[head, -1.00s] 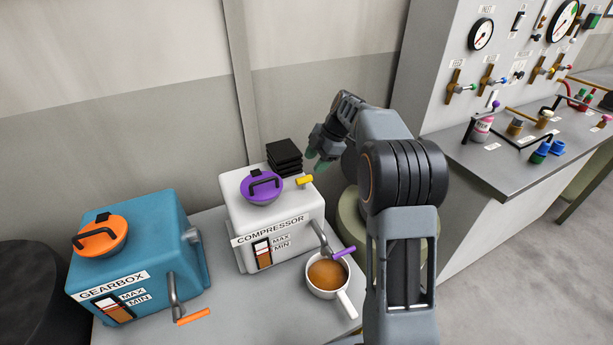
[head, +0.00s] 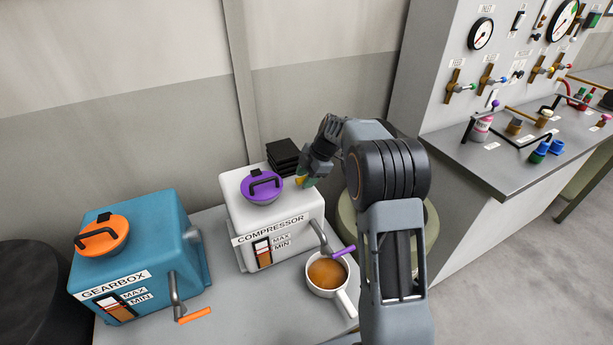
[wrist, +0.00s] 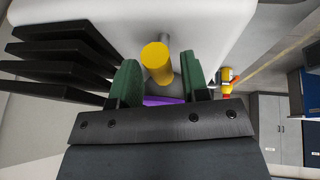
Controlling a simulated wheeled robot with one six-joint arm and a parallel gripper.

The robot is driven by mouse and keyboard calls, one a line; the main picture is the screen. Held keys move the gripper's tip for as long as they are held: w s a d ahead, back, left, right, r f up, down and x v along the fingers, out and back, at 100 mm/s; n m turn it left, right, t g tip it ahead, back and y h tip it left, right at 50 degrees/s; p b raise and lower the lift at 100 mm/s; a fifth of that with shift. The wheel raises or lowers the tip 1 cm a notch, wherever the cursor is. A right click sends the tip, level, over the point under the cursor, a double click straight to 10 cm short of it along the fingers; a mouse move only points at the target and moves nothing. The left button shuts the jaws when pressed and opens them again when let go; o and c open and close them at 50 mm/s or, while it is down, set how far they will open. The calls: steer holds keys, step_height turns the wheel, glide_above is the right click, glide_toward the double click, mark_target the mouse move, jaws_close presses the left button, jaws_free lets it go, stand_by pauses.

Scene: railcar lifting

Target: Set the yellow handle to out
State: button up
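The yellow handle (wrist: 157,63) is a short yellow cylinder on a thin grey stem, on the white compressor box (head: 272,225). In the wrist view it lies between the two green fingertips of my gripper (wrist: 158,80), with gaps on both sides. In the head view my gripper (head: 304,181) is at the back right of the compressor top and covers most of the yellow handle (head: 299,182). My gripper is open around the handle and not pressed on it. A purple lid (head: 262,188) sits on the compressor top.
Black stacked plates (head: 283,156) stand close behind the handle; they also show at left in the wrist view (wrist: 65,50). A pot of brown liquid (head: 327,277) stands before the compressor. A blue gearbox (head: 140,245) is at left. A gauge panel (head: 440,60) is at right.

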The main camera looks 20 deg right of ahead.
jaws_close()
steer(key=shift+r, duration=0.1)
step_height(320, 180, up, 9)
steer(key=p, duration=0.3)
steer(key=shift+r, duration=0.2)
steer(key=shift+c, duration=0.2)
jaws_free()
steer(key=shift+r, duration=0.1)
steer(key=shift+o, duration=1.2)
